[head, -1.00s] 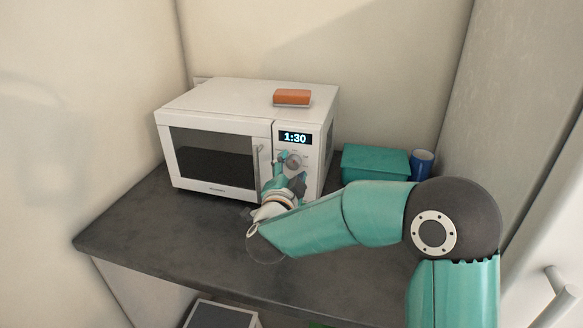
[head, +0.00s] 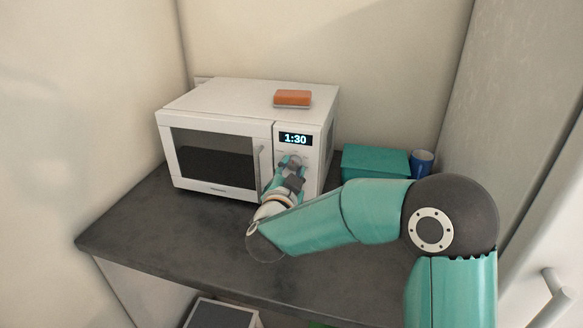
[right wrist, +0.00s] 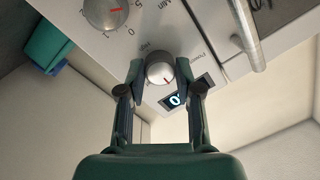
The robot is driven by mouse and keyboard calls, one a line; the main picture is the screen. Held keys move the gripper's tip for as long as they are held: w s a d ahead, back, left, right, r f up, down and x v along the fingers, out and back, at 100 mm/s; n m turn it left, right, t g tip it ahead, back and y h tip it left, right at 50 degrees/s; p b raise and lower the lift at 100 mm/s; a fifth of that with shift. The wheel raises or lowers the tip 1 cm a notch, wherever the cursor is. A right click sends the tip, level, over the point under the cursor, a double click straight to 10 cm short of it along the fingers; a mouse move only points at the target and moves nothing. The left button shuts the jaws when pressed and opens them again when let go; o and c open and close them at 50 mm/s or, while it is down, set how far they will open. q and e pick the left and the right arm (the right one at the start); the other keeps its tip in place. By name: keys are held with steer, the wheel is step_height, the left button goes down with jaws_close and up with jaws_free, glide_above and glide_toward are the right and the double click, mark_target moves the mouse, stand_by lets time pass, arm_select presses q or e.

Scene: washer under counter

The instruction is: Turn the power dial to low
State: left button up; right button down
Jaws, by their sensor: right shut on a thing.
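The white microwave (head: 222,104) stands on the dark counter, with its display (head: 295,139) reading 1:30. The power dial (head: 294,160) is just below the display and partly hidden by my right gripper (head: 291,172). In the right wrist view the power dial (right wrist: 160,73) is a round silver knob with a short red mark, which points toward the lower right of that picture. My right gripper is shut on it, one fingertip on each side. A second dial (right wrist: 105,12) with a red mark and numbers is farther up in that view. My left gripper is not in view.
An orange sponge-like block (head: 292,98) lies on top of the microwave. A teal box (head: 375,161) and a blue cup (head: 422,162) stand to its right. The microwave's door handle (right wrist: 247,32) is close beside the dials. The counter's front left (head: 150,225) is clear.

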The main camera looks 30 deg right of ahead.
steer(key=shift+n, duration=0.3)
steer(key=c, duration=0.8)
jaws_free()
steer(key=v, duration=1.2)
